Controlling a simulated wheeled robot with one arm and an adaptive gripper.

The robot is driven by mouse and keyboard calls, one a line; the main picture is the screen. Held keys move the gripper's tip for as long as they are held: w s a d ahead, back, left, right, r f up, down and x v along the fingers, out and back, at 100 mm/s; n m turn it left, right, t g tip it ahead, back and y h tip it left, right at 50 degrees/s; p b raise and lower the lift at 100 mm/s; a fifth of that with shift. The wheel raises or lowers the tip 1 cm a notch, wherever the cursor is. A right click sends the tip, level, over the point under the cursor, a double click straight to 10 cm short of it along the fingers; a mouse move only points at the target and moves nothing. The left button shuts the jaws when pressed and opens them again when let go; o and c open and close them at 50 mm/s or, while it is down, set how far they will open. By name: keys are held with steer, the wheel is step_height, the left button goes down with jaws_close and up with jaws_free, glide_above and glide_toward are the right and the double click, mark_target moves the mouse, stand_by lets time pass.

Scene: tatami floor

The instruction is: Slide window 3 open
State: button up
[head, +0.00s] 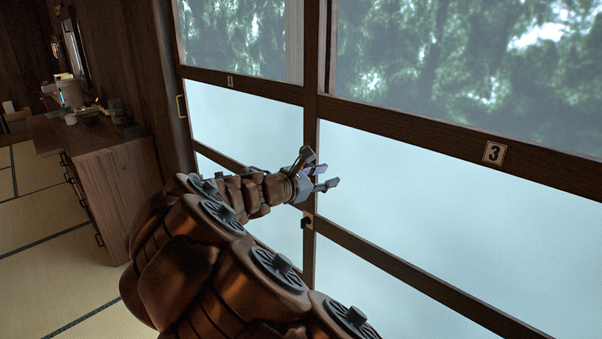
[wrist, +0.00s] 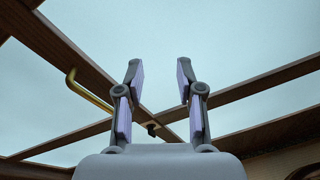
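Window 3 is the wood-framed sliding panel at right in the head view, with a number plate "3" (head: 494,153) on its crossbar and a frosted lower pane (head: 430,200). Its left edge meets an upright wooden stile (head: 311,120). My gripper (head: 322,168) is in front of that stile, fingers pointing toward the window. In the wrist view my gripper (wrist: 158,70) is open, with nothing between the fingers. A brass handle (wrist: 90,92) is on a wooden stile left of the fingers, apart from them. In the head view, my gripper seems to hide this handle.
Another window (head: 240,112) with a small plate and its own brass handle (head: 181,106) is to the left. A dark latch (head: 307,220) sits low on the stile. A wooden cabinet (head: 110,180) stands at left; tatami floor (head: 40,240) is clear beside it.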

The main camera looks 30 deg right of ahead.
steer(key=w+a+f+n+t+b, duration=0.1)
steer(key=w+a+f+n+t, duration=0.1)
steer(key=w+n, duration=0.3)
steer(key=w+a+f+n+t, duration=0.2)
steer(key=w+n+t, duration=0.1)
steer(key=w, duration=0.3)
steer(key=shift+h, duration=0.3)
steer(key=shift+x, duration=3.8)
steer(key=shift+w+a+r, duration=0.1)
steer(key=shift+c, duration=0.2)
jaws_close()
steer(key=shift+p, duration=0.3)
